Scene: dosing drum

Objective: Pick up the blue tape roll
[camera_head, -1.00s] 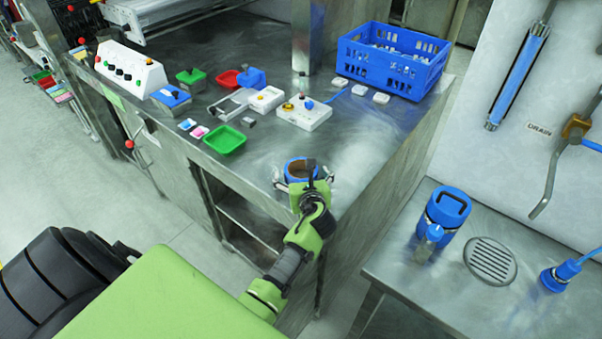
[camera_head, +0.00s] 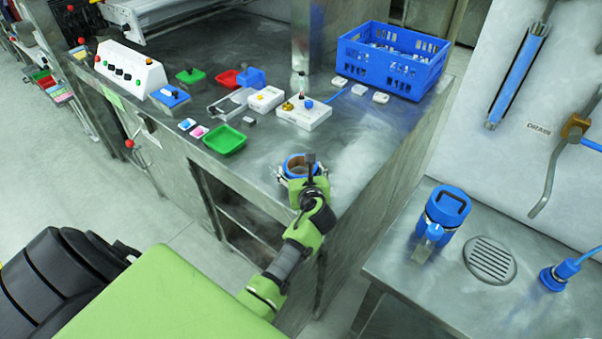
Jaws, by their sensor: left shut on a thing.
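The blue tape roll (camera_head: 296,160) shows as a blue ring with a brown inside, at the front edge of the steel table. My left gripper (camera_head: 297,176) is shut on the tape roll, with a finger on each side of it. The green and black wrist hides the near part of the roll. I cannot tell whether the roll touches the table or is slightly raised. My right gripper is not in view.
The steel table (camera_head: 350,150) has bare room right of the roll. A white box with knobs (camera_head: 305,117), a green tray (camera_head: 224,140) and a blue crate (camera_head: 392,60) stand behind. A blue jug (camera_head: 443,215) stands on the lower right counter.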

